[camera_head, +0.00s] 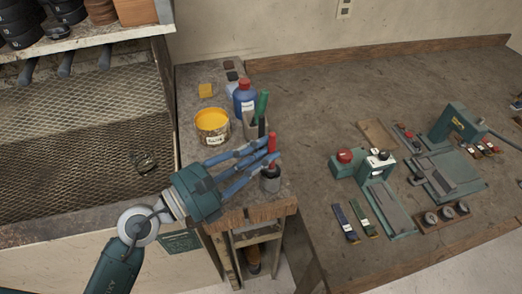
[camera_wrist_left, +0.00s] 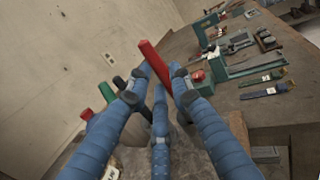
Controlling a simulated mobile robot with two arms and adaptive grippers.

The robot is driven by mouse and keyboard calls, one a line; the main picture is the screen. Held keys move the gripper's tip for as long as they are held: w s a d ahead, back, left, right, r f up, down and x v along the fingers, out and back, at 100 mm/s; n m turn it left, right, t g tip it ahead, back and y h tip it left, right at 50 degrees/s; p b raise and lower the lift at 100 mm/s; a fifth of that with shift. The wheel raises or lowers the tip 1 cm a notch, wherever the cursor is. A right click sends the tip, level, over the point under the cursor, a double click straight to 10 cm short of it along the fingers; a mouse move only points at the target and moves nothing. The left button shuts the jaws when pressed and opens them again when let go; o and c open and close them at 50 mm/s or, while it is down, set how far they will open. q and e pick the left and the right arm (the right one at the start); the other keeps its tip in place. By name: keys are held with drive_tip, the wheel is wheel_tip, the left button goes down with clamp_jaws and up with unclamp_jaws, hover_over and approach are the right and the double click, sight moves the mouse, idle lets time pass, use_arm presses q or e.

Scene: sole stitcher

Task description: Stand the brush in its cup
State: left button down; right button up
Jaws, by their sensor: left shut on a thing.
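My left gripper (camera_head: 268,157) is shut on the red handle of a brush (camera_head: 272,139), which stands nearly upright between the blue fingers. The handle also shows between the fingers in the left wrist view (camera_wrist_left: 154,60). Its lower end is hidden by the fingers. Directly below in the head view is a small grey and dark pot (camera_head: 270,184) near the bench's front corner; I cannot tell whether the brush is in it or above it. A grey cup (camera_head: 249,130) behind the gripper holds a green-handled tool (camera_head: 262,104). My right gripper is not in view.
A yellow-topped tin (camera_head: 212,128) and a blue bottle with a red cap (camera_head: 244,97) stand close behind my left gripper. A yellow block (camera_head: 206,90) lies farther back. The wide table (camera_head: 310,100) at right carries green machines (camera_head: 460,122) and has bare space at its left.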

use_arm(q)
drive_tip(key=shift+f, duration=0.1)
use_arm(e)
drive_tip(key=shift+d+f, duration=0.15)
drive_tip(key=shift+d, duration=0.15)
use_arm(q)
drive_tip(key=c, duration=1.5)
unclamp_jaws()
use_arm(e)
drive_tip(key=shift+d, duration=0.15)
use_arm(q)
drive_tip(key=v, duration=1.2)
